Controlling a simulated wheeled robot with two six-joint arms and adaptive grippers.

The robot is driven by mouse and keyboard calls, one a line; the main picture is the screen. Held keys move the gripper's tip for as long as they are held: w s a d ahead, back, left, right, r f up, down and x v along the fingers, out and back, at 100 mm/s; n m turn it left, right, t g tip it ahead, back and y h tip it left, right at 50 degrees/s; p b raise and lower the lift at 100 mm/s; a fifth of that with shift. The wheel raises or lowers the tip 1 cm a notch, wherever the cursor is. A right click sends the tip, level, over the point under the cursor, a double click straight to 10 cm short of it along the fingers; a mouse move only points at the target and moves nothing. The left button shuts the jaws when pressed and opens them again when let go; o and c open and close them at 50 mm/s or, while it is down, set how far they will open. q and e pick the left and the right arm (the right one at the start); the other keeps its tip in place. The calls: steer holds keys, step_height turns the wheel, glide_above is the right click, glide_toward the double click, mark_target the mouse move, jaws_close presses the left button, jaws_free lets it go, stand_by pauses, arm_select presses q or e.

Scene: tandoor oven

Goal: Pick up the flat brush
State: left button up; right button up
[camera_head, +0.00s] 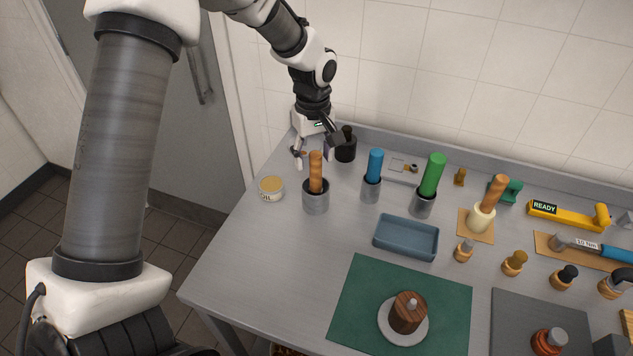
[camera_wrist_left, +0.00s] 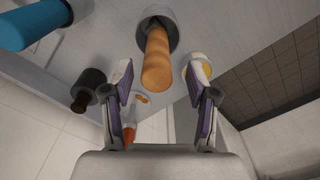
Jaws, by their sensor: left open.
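No brush head shows, so I cannot tell for sure which tool is the flat brush. An orange-brown handle (camera_head: 315,172) stands upright in a grey metal cup (camera_head: 316,203), its lower end hidden inside. My left gripper (camera_head: 313,158) is open just behind this handle, above the back left of the table. In the left wrist view, the orange-brown handle (camera_wrist_left: 156,60) points towards the space between the open fingers of my left gripper (camera_wrist_left: 159,92), with nothing held. A blue handle (camera_head: 375,165) and a green handle (camera_head: 433,174) stand in similar cups to the right.
A black pot (camera_head: 345,150) stands close right of the left gripper, and an oil tin (camera_head: 271,188) stands left of the orange-brown handle's cup. A blue tray (camera_head: 406,238) and a green mat (camera_head: 352,305) lie nearer the front. Bare table lies at the front left.

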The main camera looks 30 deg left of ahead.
mark_target(315, 173)
arm_select(q)
steer(key=f, duration=0.1)
steer(key=f+p, duration=0.1)
steer(key=f, duration=0.1)
steer(key=f+p, duration=0.1)
steer(key=f, duration=0.1)
steer(key=shift+d, duration=0.25)
steer(key=shift+w+f, duration=0.15)
steer(key=shift+f, duration=0.1)
steer(key=shift+r, duration=0.1)
steer(key=c, duration=0.7)
jaws_close()
